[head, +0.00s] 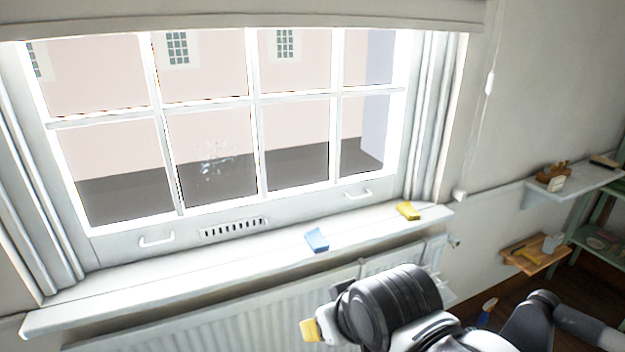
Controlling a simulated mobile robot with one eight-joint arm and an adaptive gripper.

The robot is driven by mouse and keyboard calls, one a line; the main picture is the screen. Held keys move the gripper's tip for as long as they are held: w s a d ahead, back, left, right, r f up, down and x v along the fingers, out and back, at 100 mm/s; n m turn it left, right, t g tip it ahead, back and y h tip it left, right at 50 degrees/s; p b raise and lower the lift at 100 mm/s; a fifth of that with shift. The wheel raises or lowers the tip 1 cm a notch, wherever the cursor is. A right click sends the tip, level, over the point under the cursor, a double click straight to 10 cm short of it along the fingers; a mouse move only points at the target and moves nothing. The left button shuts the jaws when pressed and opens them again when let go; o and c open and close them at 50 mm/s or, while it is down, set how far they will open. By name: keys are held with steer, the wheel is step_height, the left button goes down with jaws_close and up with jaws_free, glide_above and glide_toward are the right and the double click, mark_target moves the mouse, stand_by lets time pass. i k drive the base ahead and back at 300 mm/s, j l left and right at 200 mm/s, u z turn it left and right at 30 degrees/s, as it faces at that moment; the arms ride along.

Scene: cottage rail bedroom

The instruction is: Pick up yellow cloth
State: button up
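A small yellow cloth (408,210) lies folded or crumpled on the right end of the white windowsill (130,292). My gripper (318,329) is in the lower middle of the head view, in front of the sill and well to the lower left of the cloth, apart from it. A yellow piece shows at the gripper's tip. I cannot tell whether this is part of the gripper or something held. The fingers are too small and hidden to tell whether they are open or shut.
A light blue cloth or sponge (317,240) lies on the sill left of the yellow one. A white radiator (215,325) is under the sill. Small shelves (535,255) with items are on the right wall. The left part of the sill is clear.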

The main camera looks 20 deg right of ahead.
mark_target(405, 208)
steer(key=i+l+u, duration=0.15)
steer(key=l, duration=0.5)
steer(key=i+l+u, duration=0.1)
steer(key=l, duration=0.5)
steer(key=i+l+u, duration=0.15)
steer(key=l, duration=0.5)
steer(key=l+u, duration=0.15)
steer(key=l, duration=0.55)
steer(key=i, duration=0.05)
